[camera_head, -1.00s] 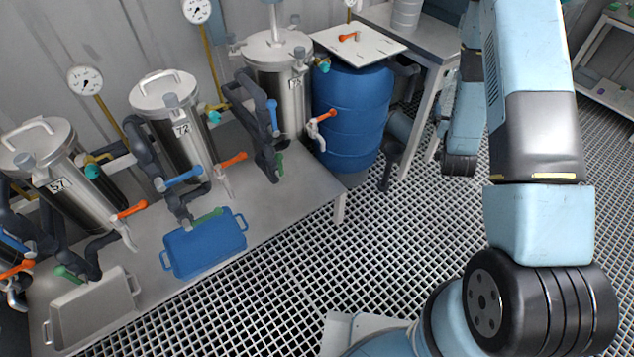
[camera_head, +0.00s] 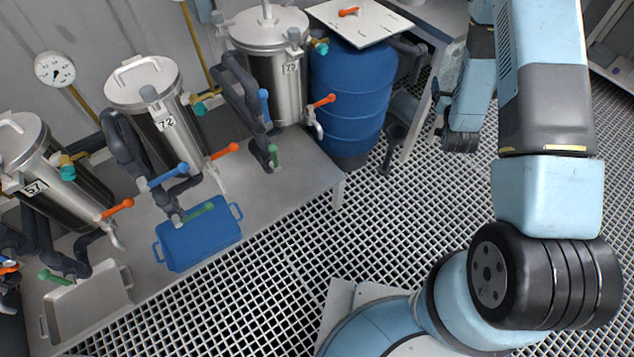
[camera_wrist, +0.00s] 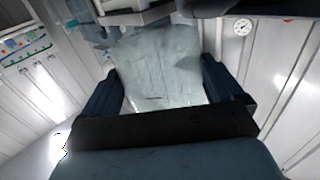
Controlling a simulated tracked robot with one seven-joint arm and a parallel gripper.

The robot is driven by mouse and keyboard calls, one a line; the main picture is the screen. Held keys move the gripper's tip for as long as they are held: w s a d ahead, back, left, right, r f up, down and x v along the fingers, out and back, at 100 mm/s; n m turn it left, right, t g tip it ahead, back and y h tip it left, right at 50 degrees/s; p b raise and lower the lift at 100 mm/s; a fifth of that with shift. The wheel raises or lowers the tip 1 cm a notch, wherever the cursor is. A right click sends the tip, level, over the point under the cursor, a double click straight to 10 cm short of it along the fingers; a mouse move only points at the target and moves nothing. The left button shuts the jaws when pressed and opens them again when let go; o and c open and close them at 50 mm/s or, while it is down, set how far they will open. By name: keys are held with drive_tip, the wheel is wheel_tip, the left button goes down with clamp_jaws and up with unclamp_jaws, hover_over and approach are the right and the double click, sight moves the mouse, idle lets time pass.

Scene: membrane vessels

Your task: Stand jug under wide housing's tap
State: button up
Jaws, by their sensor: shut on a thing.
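My gripper (camera_wrist: 160,72) is shut on a pale, translucent vessel, seemingly the jug (camera_wrist: 160,60), which fills the space between its two dark fingers in the wrist view. Three steel housings stand on the bench in the head view. The one marked 73 (camera_head: 275,75) looks the widest. Its tap (camera_head: 318,122) has an orange handle and points down near the bench's right end. The narrower housings are marked 72 (camera_head: 165,120) and 57 (camera_head: 45,175).
A blue tray (camera_head: 165,255) lies below housing 72's tap, and a grey tray (camera_head: 48,325) near housing 57's. Dark pipes with blue and green handles stand before the housings. A blue barrel (camera_head: 350,95) with a board on top stands right of housing 73. The grating floor (camera_head: 270,270) is clear.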

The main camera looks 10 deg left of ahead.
drive_tip(key=s+a+f+n+g+y, duration=0.2)
drive_tip(key=a+f+n+y, duration=0.25)
drive_tip(key=a+f, duration=0.45)
drive_tip(key=s+a+f+n+g+y, duration=0.25)
drive_tip(key=a+f+y, duration=0.35)
drive_tip(key=f, duration=0.4)
drive_tip(key=s+a+f+n+g+y, duration=0.55)
drive_tip(key=s+a+f+g, duration=0.35)
drive_tip(key=s+f, duration=0.55)
drive_tip(key=shift+n+t, duration=0.45)
drive_tip(key=shift+t, duration=0.1)
drive_tip(key=w+a+f, duration=0.2)
drive_tip(key=a, duration=0.2)
drive_tip(key=w+a+f, duration=0.2)
drive_tip(key=a+f, duration=0.1)
drive_tip(key=a, duration=0.1)
drive_tip(key=w+a+f, duration=0.2)
drive_tip(key=a+f, duration=0.1)
drive_tip(key=a, duration=0.1)
drive_tip(key=shift+w+a+f, duration=0.15)
drive_tip(key=shift+a+f, duration=0.3)
drive_tip(key=shift+f, duration=1.65)
